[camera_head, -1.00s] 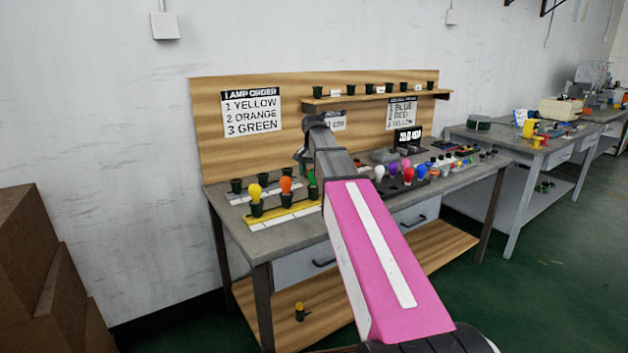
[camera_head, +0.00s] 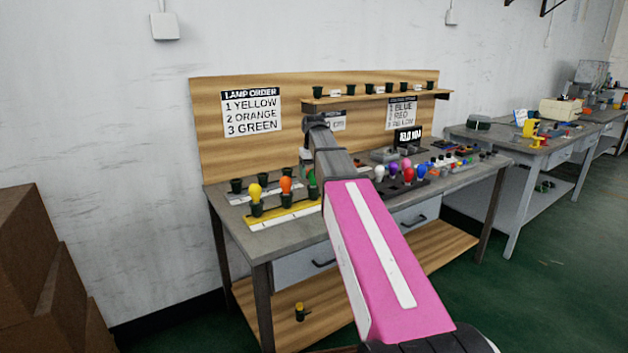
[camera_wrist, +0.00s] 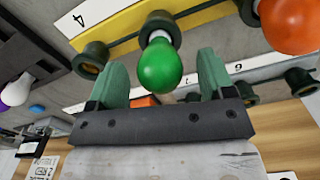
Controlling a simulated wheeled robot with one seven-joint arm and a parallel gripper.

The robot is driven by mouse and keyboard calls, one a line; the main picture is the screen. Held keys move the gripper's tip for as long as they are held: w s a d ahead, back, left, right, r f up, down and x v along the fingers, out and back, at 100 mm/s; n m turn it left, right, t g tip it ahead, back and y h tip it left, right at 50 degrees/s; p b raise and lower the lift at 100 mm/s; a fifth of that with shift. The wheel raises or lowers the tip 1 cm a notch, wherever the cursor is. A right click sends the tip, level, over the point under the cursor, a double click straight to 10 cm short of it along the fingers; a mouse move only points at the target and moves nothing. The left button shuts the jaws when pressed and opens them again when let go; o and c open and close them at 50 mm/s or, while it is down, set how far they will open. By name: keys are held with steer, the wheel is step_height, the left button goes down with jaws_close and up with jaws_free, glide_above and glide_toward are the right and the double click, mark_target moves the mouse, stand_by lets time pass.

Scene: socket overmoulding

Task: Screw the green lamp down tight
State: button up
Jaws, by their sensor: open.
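The green lamp (camera_wrist: 160,68) stands in a dark socket (camera_wrist: 158,24) on the yellow strip (camera_wrist: 118,28) in the wrist view. My gripper (camera_wrist: 162,75) is open, with one green finger on each side of the lamp and visible gaps between. In the head view only a sliver of the green lamp (camera_head: 313,192) shows beside my arm, and my fingers are mostly hidden. The orange lamp (camera_head: 286,185) and the yellow lamp (camera_head: 254,193) stand in sockets on the same yellow strip. How deep the green lamp sits in its socket cannot be told.
An empty socket (camera_wrist: 92,58) is close to my left finger in the wrist view. More empty sockets (camera_wrist: 300,80) stand at the right. A rack of coloured lamps (camera_head: 408,174) is right of my arm. A lamp order sign (camera_head: 251,112) hangs on the back board.

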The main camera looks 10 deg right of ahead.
steer(key=n, duration=0.4)
steer(key=shift+n, duration=0.3)
steer(key=n, duration=0.4)
steer(key=c, duration=0.9)
steer(key=m, duration=0.4)
steer(key=shift+m, duration=0.3)
